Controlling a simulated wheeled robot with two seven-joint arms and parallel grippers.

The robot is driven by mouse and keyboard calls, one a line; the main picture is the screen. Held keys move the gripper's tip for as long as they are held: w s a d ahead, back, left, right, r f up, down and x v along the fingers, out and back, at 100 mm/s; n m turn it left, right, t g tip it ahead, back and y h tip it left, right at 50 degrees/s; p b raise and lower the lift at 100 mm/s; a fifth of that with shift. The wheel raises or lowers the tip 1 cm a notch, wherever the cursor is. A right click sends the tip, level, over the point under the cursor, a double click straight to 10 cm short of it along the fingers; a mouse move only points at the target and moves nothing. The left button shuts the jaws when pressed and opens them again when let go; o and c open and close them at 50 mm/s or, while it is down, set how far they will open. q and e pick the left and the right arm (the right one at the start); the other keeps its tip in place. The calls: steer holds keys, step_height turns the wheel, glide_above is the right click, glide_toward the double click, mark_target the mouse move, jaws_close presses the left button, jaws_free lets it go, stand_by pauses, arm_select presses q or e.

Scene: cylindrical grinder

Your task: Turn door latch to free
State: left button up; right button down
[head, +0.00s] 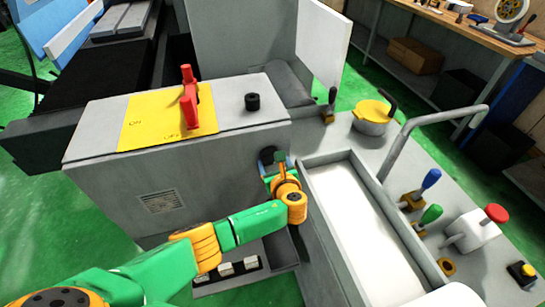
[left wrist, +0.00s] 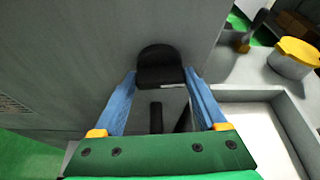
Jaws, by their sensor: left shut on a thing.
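The door latch is a black rounded knob (left wrist: 158,62) on the grey side wall of the machine housing. In the left wrist view it sits between the two blue fingers of my left gripper (left wrist: 162,80), which is shut on it. In the head view the latch (head: 267,154) shows only as a dark bit, mostly hidden by my left gripper (head: 278,160). My left arm reaches in from the lower left to the housing's right end. My right gripper is not in view.
Right of my gripper lie a white-floored tray (head: 350,215), a bent grey rail (head: 430,125), a yellow-topped pot (head: 372,115) and several coloured levers.

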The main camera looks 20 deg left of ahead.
arm_select(q)
steer(key=shift+m+g+y, duration=0.3)
steer(key=shift+m, duration=0.2)
stand_by(0.4)
steer(key=o, duration=1.3)
steer(key=shift+w, duration=0.1)
steer(key=shift+p, duration=0.35)
steer(key=p+v, duration=0.1)
steer(key=v, duration=0.6)
steer(key=shift+p, duration=0.4)
